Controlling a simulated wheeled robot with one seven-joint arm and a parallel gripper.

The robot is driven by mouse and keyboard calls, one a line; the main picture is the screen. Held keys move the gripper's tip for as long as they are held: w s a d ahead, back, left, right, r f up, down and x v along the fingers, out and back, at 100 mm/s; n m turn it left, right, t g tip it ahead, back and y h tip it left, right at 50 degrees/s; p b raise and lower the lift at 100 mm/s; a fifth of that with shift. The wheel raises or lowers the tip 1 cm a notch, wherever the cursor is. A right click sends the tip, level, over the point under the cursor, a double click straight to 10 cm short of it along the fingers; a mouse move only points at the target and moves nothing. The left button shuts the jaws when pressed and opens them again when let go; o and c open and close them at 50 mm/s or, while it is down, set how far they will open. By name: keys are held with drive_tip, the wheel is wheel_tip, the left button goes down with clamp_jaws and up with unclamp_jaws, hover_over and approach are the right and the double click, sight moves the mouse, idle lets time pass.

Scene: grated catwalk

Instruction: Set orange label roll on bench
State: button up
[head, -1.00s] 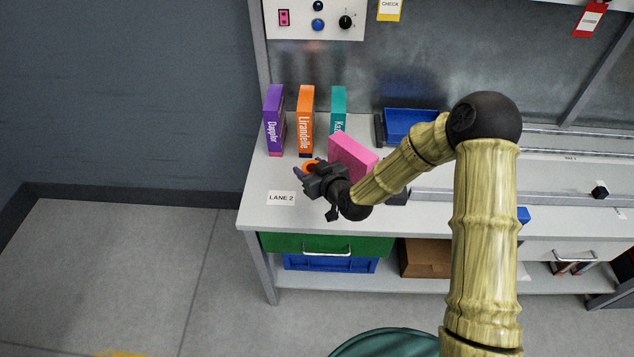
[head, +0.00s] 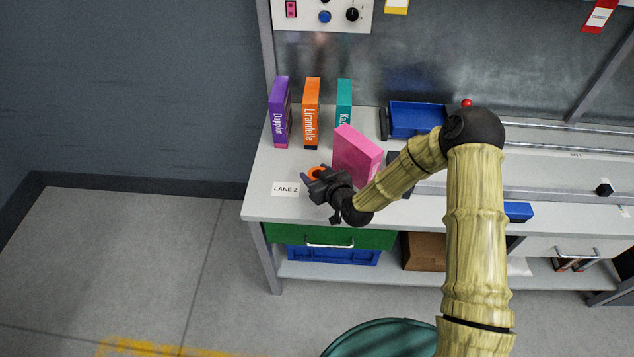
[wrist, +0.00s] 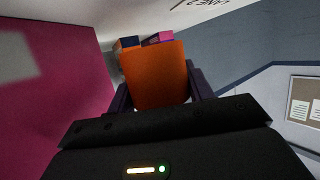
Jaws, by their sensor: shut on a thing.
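The orange label roll (head: 316,171) is between the fingers of my gripper (head: 312,177), over the left part of the grey-white bench (head: 255,205). In the wrist view the orange roll (wrist: 155,75) fills the space between the two dark fingers of my gripper (wrist: 158,88), which are shut on it. In the head view my gripper's body hides part of the roll. I cannot tell whether the roll touches the bench top.
A pink box (head: 356,155) stands close right of my gripper. Purple (head: 280,112), orange (head: 311,113) and teal (head: 343,103) boxes stand behind. A LANE 2 label (head: 285,189) lies left. A blue bin (head: 416,118) sits farther right.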

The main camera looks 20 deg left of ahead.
drive_tip(key=shift+f, duration=2.05)
drive_tip(key=o, duration=1)
drive_tip(key=shift+f, duration=0.1)
